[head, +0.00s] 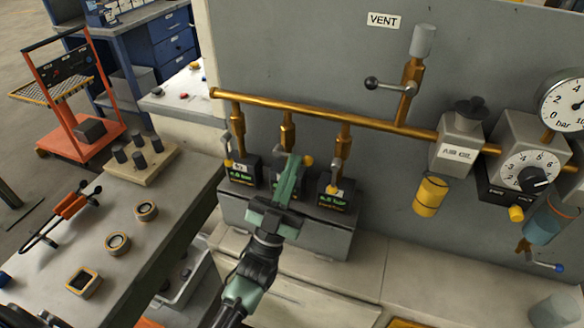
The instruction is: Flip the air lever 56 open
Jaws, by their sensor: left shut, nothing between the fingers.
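Three dark valve boxes hang below the copper manifold pipe (320,112): a left one (243,176), a middle one mostly hidden behind my gripper, and a right one (338,202). Each has a green readout where visible. Small yellow knobs show beside the middle box (309,160) and on the right box (332,190). I cannot read the number 56, so I cannot tell which lever it is. My left gripper (295,160) is shut and empty, its fingers in front of the middle box, near its yellow knob; contact cannot be told. My right gripper is out of view.
A grey ledge (290,232) lies below the boxes. On the right are a vent lever (372,84), a regulator (460,140), a dial box (528,165) and a pressure gauge (565,100). A bench (125,215) with rings and a peg block stands left.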

